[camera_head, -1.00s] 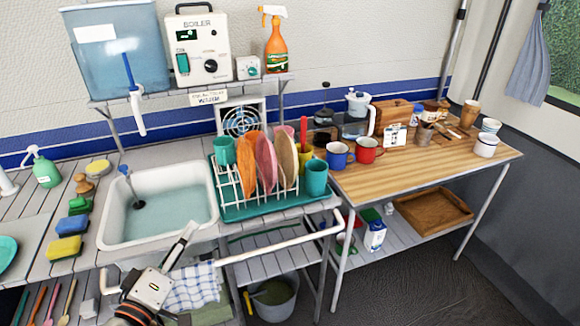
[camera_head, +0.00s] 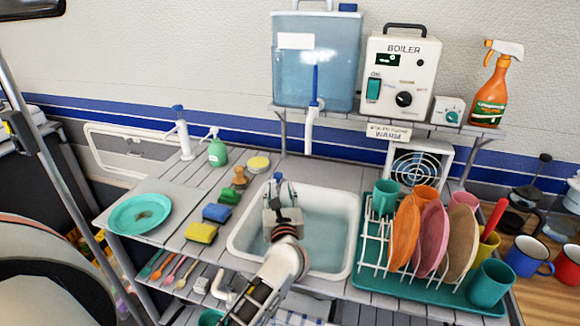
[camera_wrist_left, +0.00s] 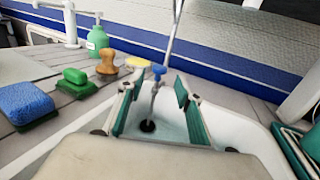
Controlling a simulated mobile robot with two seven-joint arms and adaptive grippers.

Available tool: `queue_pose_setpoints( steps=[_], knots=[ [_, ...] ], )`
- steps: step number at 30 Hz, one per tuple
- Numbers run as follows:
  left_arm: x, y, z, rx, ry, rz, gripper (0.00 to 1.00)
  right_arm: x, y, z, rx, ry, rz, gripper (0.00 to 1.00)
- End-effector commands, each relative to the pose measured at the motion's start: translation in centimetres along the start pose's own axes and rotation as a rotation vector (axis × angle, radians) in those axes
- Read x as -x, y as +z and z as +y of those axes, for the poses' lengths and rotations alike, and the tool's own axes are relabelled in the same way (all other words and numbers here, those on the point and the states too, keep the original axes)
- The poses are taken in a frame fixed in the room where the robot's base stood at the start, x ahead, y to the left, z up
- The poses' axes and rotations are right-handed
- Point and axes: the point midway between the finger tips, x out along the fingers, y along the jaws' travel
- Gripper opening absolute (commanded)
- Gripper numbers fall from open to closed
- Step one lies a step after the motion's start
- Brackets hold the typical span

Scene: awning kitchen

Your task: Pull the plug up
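The white sink (camera_head: 352,240) holds pale blue-green water (camera_head: 328,235). In the left wrist view the plug shows as a dark disc (camera_wrist_left: 147,125) at the sink bottom with a thin upright stem and a blue knob (camera_wrist_left: 159,70). In the head view the blue knob (camera_head: 278,176) shows just beyond my left gripper (camera_head: 282,190), which hides the rest of the plug. My left gripper is open over the sink. In the wrist view its two green-padded fingers (camera_wrist_left: 158,105) appear on either side of the stem, with gaps. My right gripper is not in view.
Sponges (camera_head: 217,212), brushes and a green soap bottle (camera_head: 217,152) stand left of the sink. A teal dish rack (camera_head: 440,297) with plates and cups stands close on the right. A tap (camera_head: 310,125) hangs from the blue water tank (camera_head: 318,75) behind.

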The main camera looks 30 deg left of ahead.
Motion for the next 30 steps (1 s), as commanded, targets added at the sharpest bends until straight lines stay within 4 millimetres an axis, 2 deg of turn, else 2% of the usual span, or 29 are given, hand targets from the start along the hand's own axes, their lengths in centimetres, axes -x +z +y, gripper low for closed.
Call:
queue_pose_setpoints(
  steps=[5, 18, 23, 30],
  knots=[
    [-0.9, -0.1, 0.0, 0.006, 0.003, 0.005, 0.35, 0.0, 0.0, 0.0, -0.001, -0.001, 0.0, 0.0],
    [-7.0, -0.1, 0.0, 0.003, 0.002, 0.003, 0.35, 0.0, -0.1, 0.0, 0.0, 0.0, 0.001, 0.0],
    [-7.8, -0.1, 0.0, 0.003, 0.002, 0.003, 0.35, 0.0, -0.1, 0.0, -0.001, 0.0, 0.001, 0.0],
    [-7.8, -0.1, 0.1, 0.004, 0.002, 0.004, 0.35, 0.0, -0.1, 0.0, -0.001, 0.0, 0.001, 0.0]
  ],
)
